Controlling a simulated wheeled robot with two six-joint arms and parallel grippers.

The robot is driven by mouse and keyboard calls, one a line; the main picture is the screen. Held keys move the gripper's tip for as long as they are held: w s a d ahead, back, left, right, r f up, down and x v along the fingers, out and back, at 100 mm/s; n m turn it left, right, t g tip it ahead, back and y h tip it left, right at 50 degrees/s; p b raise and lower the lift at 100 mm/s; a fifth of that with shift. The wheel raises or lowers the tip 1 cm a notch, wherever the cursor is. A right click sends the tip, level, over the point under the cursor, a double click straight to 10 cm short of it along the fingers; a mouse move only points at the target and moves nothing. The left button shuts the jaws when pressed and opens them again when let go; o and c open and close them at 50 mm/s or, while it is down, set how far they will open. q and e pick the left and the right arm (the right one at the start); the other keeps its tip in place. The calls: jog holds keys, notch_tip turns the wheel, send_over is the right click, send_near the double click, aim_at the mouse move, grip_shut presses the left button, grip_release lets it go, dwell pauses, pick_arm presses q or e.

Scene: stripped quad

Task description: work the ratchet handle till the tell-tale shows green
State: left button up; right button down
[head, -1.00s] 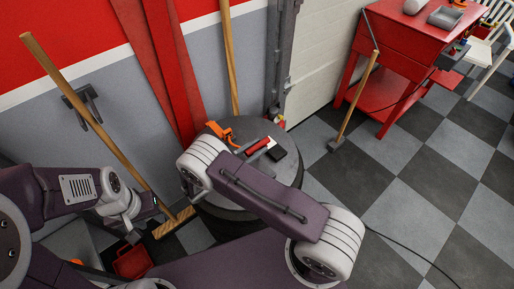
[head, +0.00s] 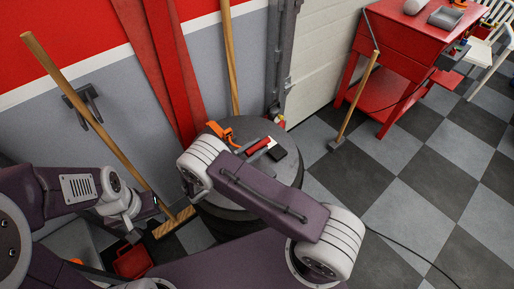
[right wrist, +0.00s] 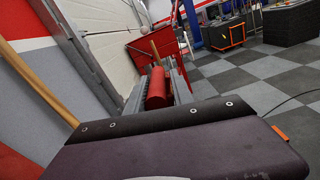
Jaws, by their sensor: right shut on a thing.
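A red handle (head: 259,145) shows above the round dark drum top (head: 290,172) in the head view. In the right wrist view the red handle (right wrist: 157,88) lies between the grey fingers of my right gripper (right wrist: 158,98), which is shut on it. In the head view my right forearm hides most of that gripper. My left gripper (head: 133,232) hangs at the lower left, away from the handle; its jaws are too unclear to read. I cannot make out a tell-tale or its colour.
An orange tool (head: 221,132) and a black block (head: 278,152) are at the drum top. A broom (head: 95,125) leans on the wall at left. A red bin (head: 132,262) stands low left.

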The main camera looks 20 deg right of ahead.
jog(key=shift+s+d, duration=0.15)
jog(key=shift+s, duration=0.1)
dwell(0.6)
jog(key=s+d+f+m+b, duration=0.1)
jog(key=s+d+f+m, duration=0.1)
jog(key=s+f+m, duration=0.2)
jog(key=shift+s+f+m+b, duration=0.2)
jog(key=shift+s+m+b, duration=0.15)
jog(key=shift+s+m, duration=0.55)
jog(key=shift+d, duration=0.1)
jog(key=c, duration=1.3)
grip_release()
jog(key=shift+o, duration=0.2)
jog(key=shift+d, duration=0.1)
